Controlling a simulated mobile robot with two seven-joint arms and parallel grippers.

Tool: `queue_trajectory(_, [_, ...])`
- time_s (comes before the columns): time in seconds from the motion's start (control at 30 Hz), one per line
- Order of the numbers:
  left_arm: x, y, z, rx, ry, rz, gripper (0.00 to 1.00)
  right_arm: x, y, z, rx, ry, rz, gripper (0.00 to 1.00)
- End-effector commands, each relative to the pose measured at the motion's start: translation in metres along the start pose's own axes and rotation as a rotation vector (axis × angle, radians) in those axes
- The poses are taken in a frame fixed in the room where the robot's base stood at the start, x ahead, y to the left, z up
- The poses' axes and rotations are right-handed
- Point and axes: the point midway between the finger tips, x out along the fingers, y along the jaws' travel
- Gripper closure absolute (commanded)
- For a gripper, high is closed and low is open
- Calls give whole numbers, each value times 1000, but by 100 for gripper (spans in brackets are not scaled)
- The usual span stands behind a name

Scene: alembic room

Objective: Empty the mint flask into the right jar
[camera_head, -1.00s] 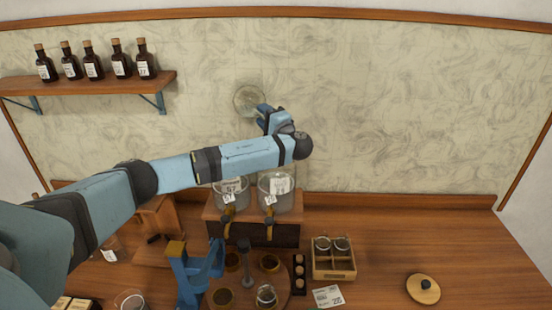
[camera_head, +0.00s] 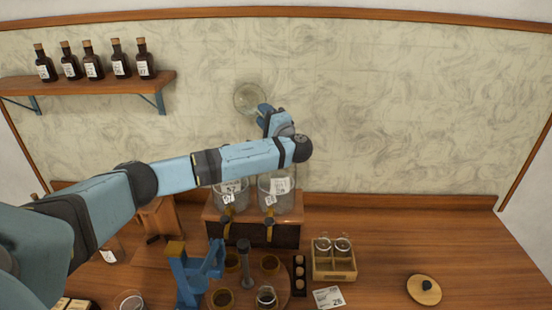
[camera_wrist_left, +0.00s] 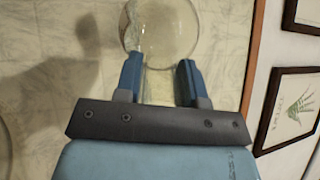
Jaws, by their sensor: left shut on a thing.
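My left gripper (camera_head: 264,112) is shut on a round, clear flask (camera_head: 249,99) with a faint greenish tint, held high in front of the wall. In the left wrist view the flask's round body (camera_wrist_left: 162,32) extends beyond the two blue fingers (camera_wrist_left: 158,85), with its neck between them. I cannot make out liquid in it. Below the arm, the right jar (camera_head: 280,197) and the left jar (camera_head: 231,199) stand side by side on a wooden stand. Both are glass with white labels and taps. My forearm partly covers their tops. My right gripper is out of view.
A blue stand (camera_head: 187,275) and a round wooden tray (camera_head: 247,298) with small cups sit in front of the jars. A wooden crate (camera_head: 335,276) holds small glass jars. A round lid (camera_head: 424,290) lies on the right. Several brown bottles fill a shelf (camera_head: 90,85).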

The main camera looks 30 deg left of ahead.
Motion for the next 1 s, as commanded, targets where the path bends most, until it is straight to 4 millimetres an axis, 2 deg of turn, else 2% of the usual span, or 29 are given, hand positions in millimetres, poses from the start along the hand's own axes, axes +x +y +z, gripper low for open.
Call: queue_trajectory(1.0, [-2,-3,0,1,-1,-110,100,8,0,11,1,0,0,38])
